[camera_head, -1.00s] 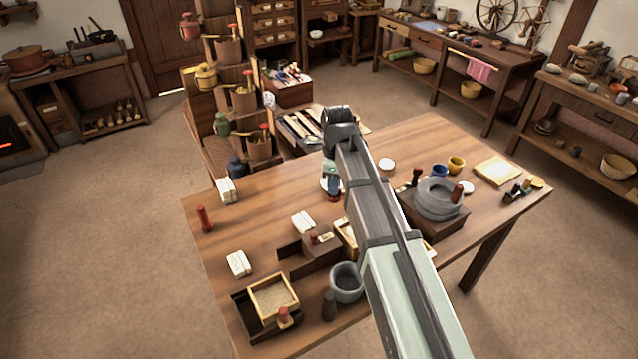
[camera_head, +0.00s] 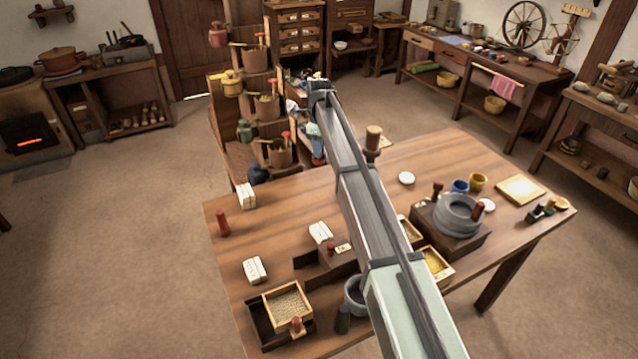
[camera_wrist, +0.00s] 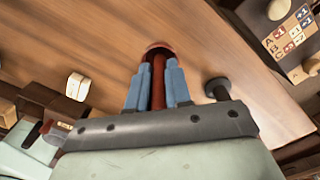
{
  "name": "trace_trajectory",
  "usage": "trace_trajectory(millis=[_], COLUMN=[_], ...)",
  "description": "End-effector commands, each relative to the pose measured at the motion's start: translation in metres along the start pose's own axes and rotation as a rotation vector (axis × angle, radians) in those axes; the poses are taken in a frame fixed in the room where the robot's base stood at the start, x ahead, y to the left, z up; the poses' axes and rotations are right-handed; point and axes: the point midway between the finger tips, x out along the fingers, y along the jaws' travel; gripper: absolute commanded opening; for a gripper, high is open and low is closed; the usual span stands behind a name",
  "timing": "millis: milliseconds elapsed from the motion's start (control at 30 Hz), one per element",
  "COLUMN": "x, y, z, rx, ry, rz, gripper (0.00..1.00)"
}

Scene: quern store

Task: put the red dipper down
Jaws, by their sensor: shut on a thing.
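In the wrist view the red dipper (camera_wrist: 158,82) is held upright in the picture between the two blue fingers of my gripper (camera_wrist: 158,68). Wooden surface lies behind the dipper in the wrist view; I cannot tell the gap.
The wooden table (camera_head: 290,205) has bare stretches at its left and middle. A red peg (camera_head: 222,222) stands at its left. A stone quern (camera_head: 458,214) sits at the right. The stepped shelf (camera_head: 236,152) holds several pots. White blocks (camera_head: 320,232) lie on the table.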

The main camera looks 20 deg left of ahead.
Motion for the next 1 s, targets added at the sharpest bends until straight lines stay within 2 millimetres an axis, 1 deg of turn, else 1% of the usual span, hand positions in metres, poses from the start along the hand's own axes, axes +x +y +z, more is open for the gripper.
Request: trace_trajectory(millis=[167,400,633,833,900,1000], x=[0.016,0.054,0.071,0.096,0.099,0.099], y=[0.002,0.002,0.001,0.001,0.001,0.001], z=[-0.001,-0.001,-0.001,-0.001,-0.001,-0.001], rx=[0.015,0.014,0.013,0.013,0.013,0.013], ry=[0.000,0.000,0.000,0.000,0.000,-0.001], rz=[0.000,0.000,0.000,0.001,0.000,-0.001], gripper=[0.00,0.00,0.00,0.00,0.00,0.00])
